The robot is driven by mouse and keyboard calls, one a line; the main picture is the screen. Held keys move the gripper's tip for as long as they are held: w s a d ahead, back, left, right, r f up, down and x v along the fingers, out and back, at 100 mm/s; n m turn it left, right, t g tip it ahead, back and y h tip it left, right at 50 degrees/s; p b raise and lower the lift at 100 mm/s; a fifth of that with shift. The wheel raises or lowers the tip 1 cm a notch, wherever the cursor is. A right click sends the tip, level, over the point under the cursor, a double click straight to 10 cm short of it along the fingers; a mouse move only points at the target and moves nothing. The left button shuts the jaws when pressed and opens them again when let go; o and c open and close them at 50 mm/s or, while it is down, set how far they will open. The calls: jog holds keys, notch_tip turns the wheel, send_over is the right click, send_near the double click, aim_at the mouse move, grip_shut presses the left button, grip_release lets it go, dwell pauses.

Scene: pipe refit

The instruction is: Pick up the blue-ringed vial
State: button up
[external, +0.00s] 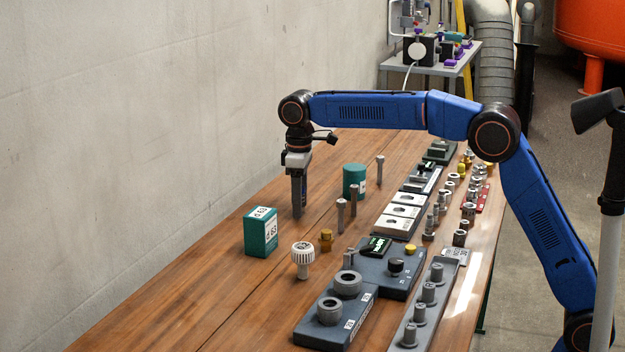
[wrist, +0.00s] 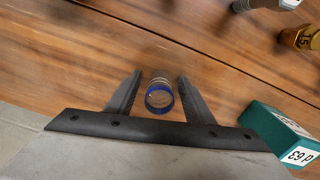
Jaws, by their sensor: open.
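The blue-ringed vial (wrist: 159,95) shows in the wrist view as a small round clear-looking piece with a blue ring at its near end. It lies between the two fingers of my gripper (wrist: 158,92), with a gap on each side. The fingers are open and do not touch it in this view. In the external view my gripper (external: 298,205) points straight down, low over the table near the wall.
A teal box (external: 261,232) stands left of a white ribbed knob (external: 303,259) and a brass fitting (external: 326,240). A teal cylinder (external: 354,181) and upright metal pins (external: 341,214) stand right of my gripper. Fixture blocks (external: 335,317) line the right side. The wooden table (external: 190,285) is clear at front left.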

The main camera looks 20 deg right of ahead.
jog(key=c, duration=1.1)
